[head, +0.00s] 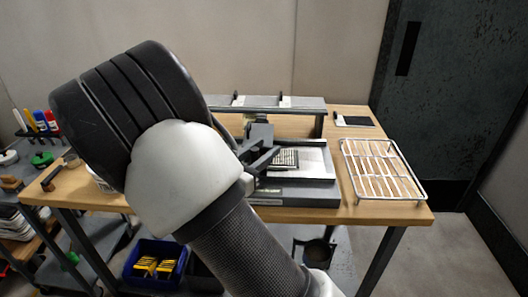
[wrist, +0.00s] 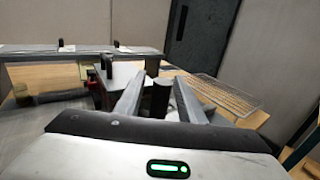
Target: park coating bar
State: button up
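My gripper (head: 270,158) is over the grey coating machine (head: 290,195) on the wooden table, left of a small gridded plate on its bed. In the wrist view my gripper's two fingers (wrist: 160,85) stand apart. A dark upright cylinder (wrist: 161,98) shows between them, with narrow gaps at its sides; I cannot tell whether it lies between the tips or beyond them. A dark horizontal bar (wrist: 58,97) lies left of the fingers, possibly the coating bar; its right end is by a black and red part. My arm hides much of the machine in the head view.
A raised grey shelf (head: 305,103) with two small white holders runs behind the machine. A white wire rack (head: 383,195) with strips stands at the table's right. A dark pad (head: 358,122) lies behind it. A blue bin (head: 140,251) is below the table.

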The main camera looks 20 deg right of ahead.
jog(key=shift+w+d, duration=0.15)
jog(key=shift+c, duration=0.2)
grip_shut()
jog(key=shift+d, duration=0.1)
